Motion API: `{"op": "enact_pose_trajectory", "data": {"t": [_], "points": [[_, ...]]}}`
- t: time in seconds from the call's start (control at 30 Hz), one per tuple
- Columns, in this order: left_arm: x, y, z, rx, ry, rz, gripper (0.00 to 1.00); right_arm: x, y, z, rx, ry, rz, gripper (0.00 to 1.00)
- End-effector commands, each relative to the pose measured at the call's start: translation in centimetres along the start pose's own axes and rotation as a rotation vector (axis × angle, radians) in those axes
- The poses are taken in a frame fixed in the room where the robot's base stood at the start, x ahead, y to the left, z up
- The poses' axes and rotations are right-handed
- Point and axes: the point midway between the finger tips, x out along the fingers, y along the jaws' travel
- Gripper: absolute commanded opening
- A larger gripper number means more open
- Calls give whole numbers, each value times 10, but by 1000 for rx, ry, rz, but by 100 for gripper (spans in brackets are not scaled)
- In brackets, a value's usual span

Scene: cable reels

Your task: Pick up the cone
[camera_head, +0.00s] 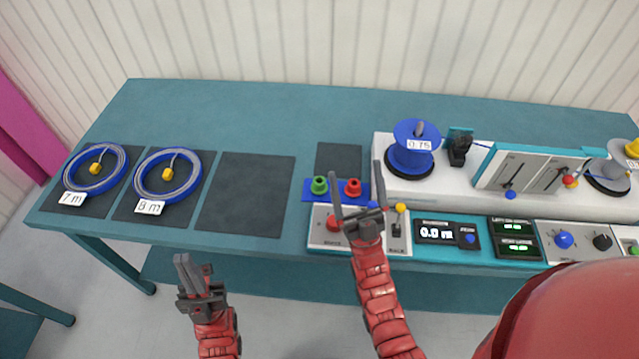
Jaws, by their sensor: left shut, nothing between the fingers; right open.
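No single thing is plainly the cone. A green knob-like piece (320,186) and a red one (352,188) stand on a small blue block (310,196) at the table's front middle. My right gripper (356,172) is open and empty, its fingers reaching up in the picture over the area of the red piece. My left gripper (182,260) is shut and empty, in front of the table's front edge.
Two blue cable coils (68,172) (140,180), labelled 7 m and 8 m, lie on dark mats at left. A third mat (245,195) is bare. A blue reel (412,130) stands on the white machine, with control panels (450,235) in front. The table's back left is clear.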

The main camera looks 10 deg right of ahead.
Motion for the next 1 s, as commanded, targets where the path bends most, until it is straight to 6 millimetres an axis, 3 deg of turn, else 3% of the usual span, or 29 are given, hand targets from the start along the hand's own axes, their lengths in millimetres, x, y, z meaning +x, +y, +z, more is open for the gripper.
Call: {"op": "enact_pose_trajectory", "data": {"t": [0.03,0.1,0.3,0.4,0.5,0.6,0.73,0.87,1.0], "points": [[9,0,-2,0,0,0,0,23,-2,31,16,-94,-15,97],[15,-1,-2,0,0,0,0,42,-3,84,36,-259,-25,97],[30,-2,-5,0,0,0,0,69,-5,214,69,-731,-31,97],[38,-2,-6,0,0,0,0,72,-6,260,75,-960,-21,97],[46,-2,-8,0,0,0,0,68,-5,293,77,-1191,1,97],[54,-3,-9,0,0,0,0,59,-3,311,80,-1423,34,97],[64,-3,-11,0,0,0,0,46,-4,310,87,-1720,86,97],[74,-4,-13,0,0,0,0,37,-8,283,98,-2006,143,97],[82,-4,-14,0,0,0,0,30,-15,238,112,-2267,191,97]]}}
